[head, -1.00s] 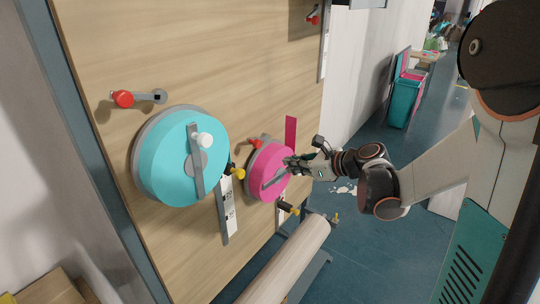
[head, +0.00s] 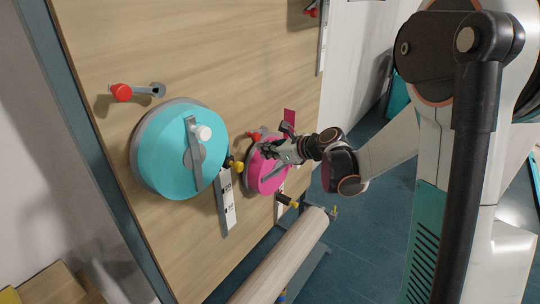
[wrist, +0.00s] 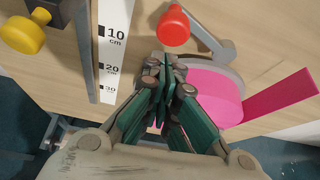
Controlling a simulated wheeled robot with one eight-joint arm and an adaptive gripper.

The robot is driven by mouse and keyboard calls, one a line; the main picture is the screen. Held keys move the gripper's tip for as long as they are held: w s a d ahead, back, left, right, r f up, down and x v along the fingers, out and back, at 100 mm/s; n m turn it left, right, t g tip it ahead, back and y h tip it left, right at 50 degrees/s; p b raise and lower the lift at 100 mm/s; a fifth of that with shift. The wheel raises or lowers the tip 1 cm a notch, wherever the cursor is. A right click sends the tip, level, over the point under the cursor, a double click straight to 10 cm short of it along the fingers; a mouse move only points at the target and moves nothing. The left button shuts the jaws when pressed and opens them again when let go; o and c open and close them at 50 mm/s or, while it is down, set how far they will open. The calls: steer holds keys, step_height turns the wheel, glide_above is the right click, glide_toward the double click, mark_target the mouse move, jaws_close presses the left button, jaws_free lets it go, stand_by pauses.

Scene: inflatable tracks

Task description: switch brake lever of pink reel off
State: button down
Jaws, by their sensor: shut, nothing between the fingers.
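The pink reel (head: 271,176) is mounted low on the right part of the wooden board, partly covered by my gripper; it also shows in the wrist view (wrist: 213,88). Its brake lever is a grey arm (wrist: 205,35) with a red knob (wrist: 174,27), at the reel's upper left; the knob also shows in the head view (head: 254,136). My gripper (head: 267,151) is shut and empty in front of the reel. In the wrist view its fingertips (wrist: 166,62) lie just below the red knob. I cannot tell whether they touch it.
A larger turquoise reel (head: 170,165) with a white crank knob is to the left, its own red-knobbed lever (head: 122,92) above. A yellow knob (head: 237,167) and a white scale strip (wrist: 113,45) sit beside the pink reel. A wooden roller (head: 285,255) lies below.

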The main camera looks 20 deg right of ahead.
steer(key=shift+w+r, duration=0.1)
steer(key=shift+r, duration=0.15)
steer(key=shift+r+m, duration=0.3)
steer(key=shift+r, duration=0.1)
stand_by(0.4)
steer(key=w+d+r+m+g+y+b, duration=0.2)
steer(key=w+d+r+m+y, duration=0.1)
steer(key=r, duration=0.4)
steer(key=shift+w+d+m+y, duration=0.25)
steer(key=shift+d+m+y, duration=0.15)
steer(key=shift+d+m, duration=0.5)
steer(key=shift+r, duration=0.1)
stand_by(0.6)
